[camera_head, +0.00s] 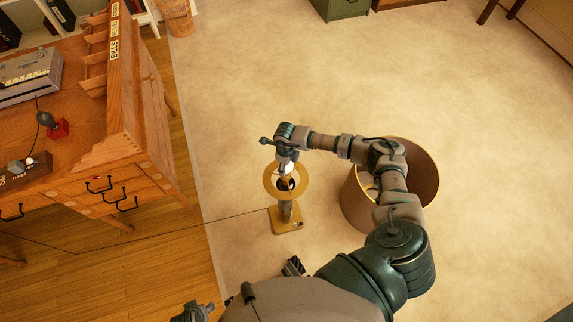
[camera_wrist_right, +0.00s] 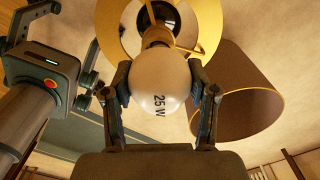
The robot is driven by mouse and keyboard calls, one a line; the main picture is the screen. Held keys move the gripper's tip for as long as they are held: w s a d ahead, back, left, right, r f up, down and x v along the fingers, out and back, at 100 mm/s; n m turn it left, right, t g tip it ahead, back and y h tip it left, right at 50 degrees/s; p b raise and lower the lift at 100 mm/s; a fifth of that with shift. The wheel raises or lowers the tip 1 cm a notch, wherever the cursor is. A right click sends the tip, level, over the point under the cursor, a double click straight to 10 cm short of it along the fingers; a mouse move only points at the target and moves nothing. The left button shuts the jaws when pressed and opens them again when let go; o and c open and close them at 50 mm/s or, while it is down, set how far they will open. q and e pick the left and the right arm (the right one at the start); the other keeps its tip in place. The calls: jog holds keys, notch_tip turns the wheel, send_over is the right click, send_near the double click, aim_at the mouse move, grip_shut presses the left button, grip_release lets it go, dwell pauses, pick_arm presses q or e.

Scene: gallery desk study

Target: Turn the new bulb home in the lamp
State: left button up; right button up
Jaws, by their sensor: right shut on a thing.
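The brass lamp stands on the pale carpet, its square base (camera_head: 287,222) and flat ring (camera_head: 268,184) showing in the head view. My right gripper (camera_head: 287,163) is above the ring, shut on the white bulb (camera_head: 287,169). In the right wrist view the two fingers of my right gripper (camera_wrist_right: 160,95) press on opposite sides of the bulb (camera_wrist_right: 150,77), which is marked 25 W. Its neck points at the middle of the lamp's ring (camera_wrist_right: 112,38). How deep it sits in the socket is hidden. Dark parts at the bottom edge may be my left gripper (camera_head: 195,313); its jaws are unclear.
A brown lampshade (camera_head: 424,165) stands on the carpet right of the lamp, partly behind my right arm. A thin cord (camera_head: 150,236) runs left from the lamp across the floor. A wooden desk (camera_head: 110,150) is at the left. The carpet beyond the lamp is clear.

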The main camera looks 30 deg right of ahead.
jog(key=shift+m+p, duration=0.35)
jog(key=shift+m, duration=0.55)
jog(key=shift+a, duration=0.1)
jog(key=shift+r+m+p, duration=0.15)
jog(key=shift+m+p, duration=0.25)
jog(key=shift+p, duration=0.05)
jog(key=shift+m+p, duration=0.6)
jog(key=shift+m, duration=1.1)
jog(key=shift+p, duration=0.4)
